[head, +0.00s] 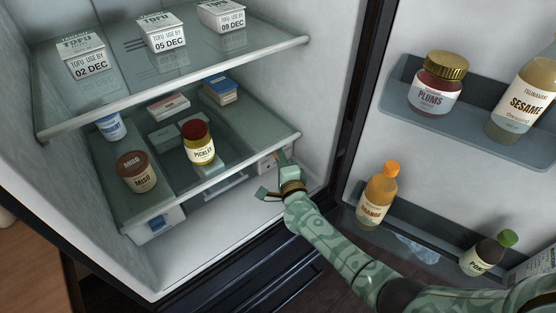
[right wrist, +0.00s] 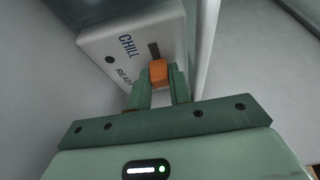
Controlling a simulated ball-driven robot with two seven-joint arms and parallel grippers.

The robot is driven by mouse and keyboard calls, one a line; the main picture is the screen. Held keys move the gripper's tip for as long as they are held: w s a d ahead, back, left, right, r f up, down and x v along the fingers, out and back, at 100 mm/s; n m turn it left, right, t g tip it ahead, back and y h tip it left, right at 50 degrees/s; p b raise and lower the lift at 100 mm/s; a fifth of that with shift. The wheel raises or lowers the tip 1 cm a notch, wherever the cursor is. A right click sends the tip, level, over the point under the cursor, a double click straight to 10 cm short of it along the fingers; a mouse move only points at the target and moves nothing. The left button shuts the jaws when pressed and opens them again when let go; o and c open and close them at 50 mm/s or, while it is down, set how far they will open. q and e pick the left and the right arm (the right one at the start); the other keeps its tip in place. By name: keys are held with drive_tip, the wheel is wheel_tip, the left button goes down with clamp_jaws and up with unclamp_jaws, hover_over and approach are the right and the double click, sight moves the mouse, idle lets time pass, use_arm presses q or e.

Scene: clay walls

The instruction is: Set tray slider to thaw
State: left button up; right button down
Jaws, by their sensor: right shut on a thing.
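The tray's slider is an orange knob (right wrist: 159,72) on a white panel (right wrist: 112,52) in the right wrist view. A dark slot runs up from the knob. The panel reads CHILL beside the slot and shows part of a second word, "READ...", lower down. Other lettering is hidden. My right gripper (right wrist: 160,92) is shut on the knob, one finger on each side. In the head view, my right gripper (head: 272,176) is at the panel (head: 268,162) under the right end of the fridge's lower shelf; the knob is hard to make out there. My left gripper is not in view.
The lower glass shelf (head: 232,168) is just above my right gripper and holds a pickle jar (head: 198,142) and a miso jar (head: 136,172). Tofu boxes stand on the upper shelf (head: 185,78). The open door's lower bin holds an orange bottle (head: 377,195) near my right arm.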

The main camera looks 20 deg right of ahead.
drive_tip(key=shift+w+d, duration=0.2)
drive_tip(key=shift+d, duration=0.4)
drive_tip(key=shift+w+d, duration=0.2)
drive_tip(key=shift+d, duration=0.4)
drive_tip(key=c, duration=1.6)
unclamp_jaws()
drive_tip(key=shift+d, duration=0.1)
drive_tip(key=shift+o, duration=0.2)
